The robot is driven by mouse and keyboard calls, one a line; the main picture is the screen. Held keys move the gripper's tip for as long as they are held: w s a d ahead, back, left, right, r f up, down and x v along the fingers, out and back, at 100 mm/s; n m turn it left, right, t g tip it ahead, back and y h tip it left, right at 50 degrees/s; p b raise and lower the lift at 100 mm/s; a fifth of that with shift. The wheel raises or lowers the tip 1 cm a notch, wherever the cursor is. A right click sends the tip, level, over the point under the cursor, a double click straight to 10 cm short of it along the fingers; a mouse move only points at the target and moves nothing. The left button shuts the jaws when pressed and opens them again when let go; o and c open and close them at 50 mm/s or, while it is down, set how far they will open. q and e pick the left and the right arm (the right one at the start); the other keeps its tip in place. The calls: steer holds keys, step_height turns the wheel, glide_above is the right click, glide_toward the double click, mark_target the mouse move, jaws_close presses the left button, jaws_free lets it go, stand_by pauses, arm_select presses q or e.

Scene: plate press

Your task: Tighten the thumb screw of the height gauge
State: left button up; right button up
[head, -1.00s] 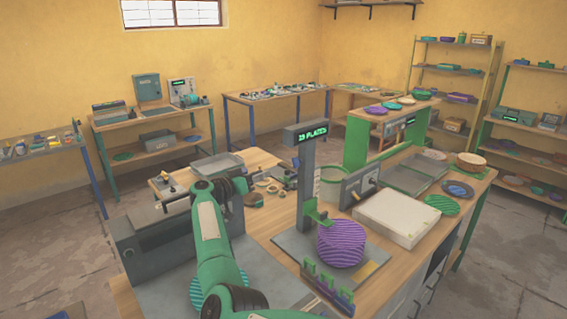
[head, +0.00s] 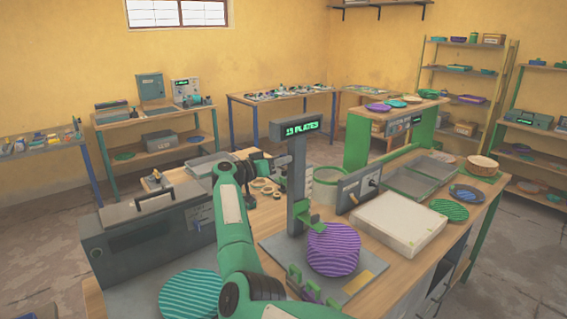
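The height gauge is a grey post (head: 297,180) with a green lit display (head: 296,128) whose text ends in "PLATES". Its green sliding arm (head: 311,221) reaches over a stack of purple ribbed plates (head: 333,250), close to the stack's top edge. The thumb screw is too small to make out. My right arm rises from the bottom, left of the post. My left gripper is not in view.
A grey box with a handle (head: 155,236) and teal plates (head: 190,295) are left of my arm. A white slab (head: 399,224), grey trays (head: 418,180) and a lever box (head: 358,188) fill the bench's right side.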

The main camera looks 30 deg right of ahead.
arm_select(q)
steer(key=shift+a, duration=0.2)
arm_select(e)
steer(key=shift+a+r, duration=0.1)
jaws_close()
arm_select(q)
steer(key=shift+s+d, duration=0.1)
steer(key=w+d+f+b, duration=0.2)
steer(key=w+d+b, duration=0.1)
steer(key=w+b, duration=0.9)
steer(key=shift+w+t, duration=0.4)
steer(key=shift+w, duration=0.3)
arm_select(e)
steer(key=shift+s+f+m, duration=0.1)
steer(key=shift+s+m, duration=0.05)
steer(key=shift+m, duration=5.3)
steer(key=shift+s+f+m, duration=0.1)
steer(key=shift+s+m, duration=0.05)
steer(key=shift+m, duration=5.3)
